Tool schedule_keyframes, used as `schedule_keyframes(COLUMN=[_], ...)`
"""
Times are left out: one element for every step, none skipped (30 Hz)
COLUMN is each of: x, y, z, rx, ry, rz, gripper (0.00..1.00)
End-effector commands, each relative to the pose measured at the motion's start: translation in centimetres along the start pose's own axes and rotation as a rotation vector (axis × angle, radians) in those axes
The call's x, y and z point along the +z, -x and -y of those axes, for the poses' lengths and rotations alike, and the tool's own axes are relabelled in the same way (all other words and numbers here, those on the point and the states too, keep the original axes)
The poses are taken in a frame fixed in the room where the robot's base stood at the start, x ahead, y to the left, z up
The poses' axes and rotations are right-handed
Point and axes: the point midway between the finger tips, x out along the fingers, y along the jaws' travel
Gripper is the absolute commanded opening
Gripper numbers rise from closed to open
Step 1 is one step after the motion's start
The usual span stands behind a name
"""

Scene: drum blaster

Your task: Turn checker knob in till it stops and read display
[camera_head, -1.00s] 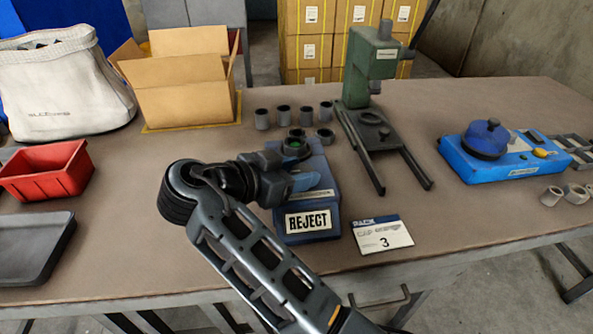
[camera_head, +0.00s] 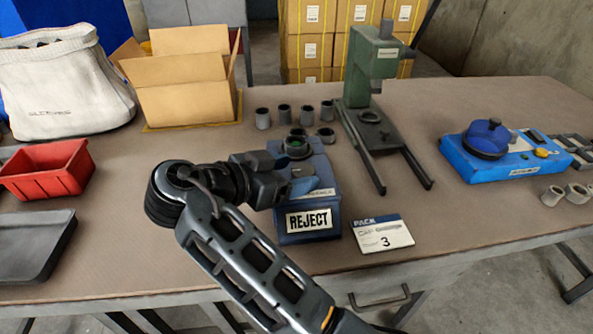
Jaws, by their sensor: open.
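The gripper hides part of the device's upper left, and I cannot make out a knob there or whether the fingers touch the device. Another blue device (camera_head: 468,172) at the right carries a round blue cap (camera_head: 487,138), a yellow knob (camera_head: 541,153) and a small dark display (camera_head: 532,136), too small to read.
A green press (camera_head: 372,75) with two rails stands behind right. Several grey sleeves (camera_head: 262,118) stand behind the device. A red bin (camera_head: 45,170), dark tray (camera_head: 35,245) and open carton (camera_head: 185,105) are at left.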

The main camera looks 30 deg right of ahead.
Motion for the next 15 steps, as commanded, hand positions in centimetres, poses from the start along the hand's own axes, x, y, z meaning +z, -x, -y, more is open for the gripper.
schedule_keyframes(x=[0.0, 0.0, 0.0, 0.0, 0.0, 0.0, -0.1, -0.1, -0.1, -0.1, -0.1, -0.1, -0.1, 0.0, 0.0], y=[1.0, 1.6, 2.5, 3.0, 3.6, 4.1, 4.4, 4.6, 4.9, 5.2, 5.3, 5.6, 5.7, 5.8, 6.0], z=[0.1, 0.1, 0.1, 0.1, 0.1, 0.0, 0.0, 0.0, 0.0, 0.0, 0.0, 0.0, 0.0, 0.0, 0.0], rx=[-0.003, -0.005, -0.005, -0.005, -0.006, -0.003, -0.002, -0.002, -0.003, -0.003, -0.002, -0.002, -0.002, -0.001, -0.001], ry=[-0.001, -0.001, -0.001, -0.001, 0.0, 0.0, 0.0, 0.0, 0.0, 0.0, 0.0, 0.0, 0.0, 0.0, 0.0], rz=[0.0, 0.0, 0.0, 0.001, 0.001, 0.001, 0.001, 0.001, 0.002, 0.002, 0.002, 0.001, 0.001, 0.001, 0.001], gripper=[0.73, 0.73, 0.73, 0.73, 0.73, 0.73, 0.73, 0.73, 0.73, 0.73, 0.73, 0.73, 0.73, 0.73, 0.73])
